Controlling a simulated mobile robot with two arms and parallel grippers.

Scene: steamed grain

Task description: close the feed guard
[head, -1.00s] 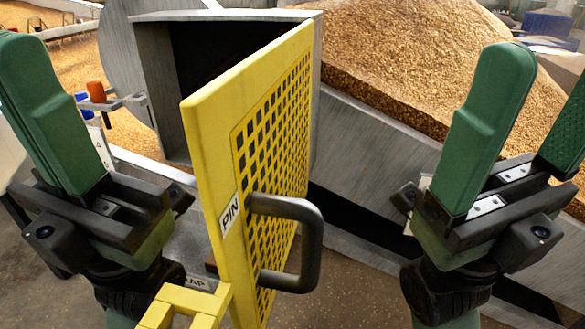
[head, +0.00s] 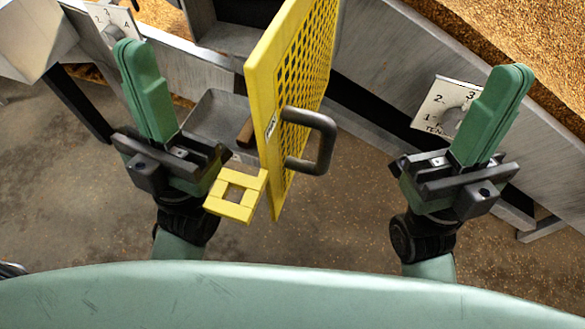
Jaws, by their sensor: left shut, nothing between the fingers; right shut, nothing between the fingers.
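The yellow feed guard (head: 262,95) is a hinged mesh panel. It stands swung open, edge toward me, in the middle of the head view. A dark bar handle (head: 325,143) sticks out from its right face, and a label is on its near edge. A yellow square bracket (head: 215,206) shows at its lower left. My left gripper (head: 135,45) is shut and empty, left of the guard and apart from it. My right gripper (head: 517,75) is shut and empty, well to the right of the handle. The guard's upper part is cut off by the frame.
A grey metal machine body (head: 375,85) runs behind the guard. A numbered dial plate (head: 446,108) is behind my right gripper, another (head: 113,20) above my left. A grey tray (head: 215,118) lies left of the guard. Grain (head: 490,30) fills the upper right. Floor shows below.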

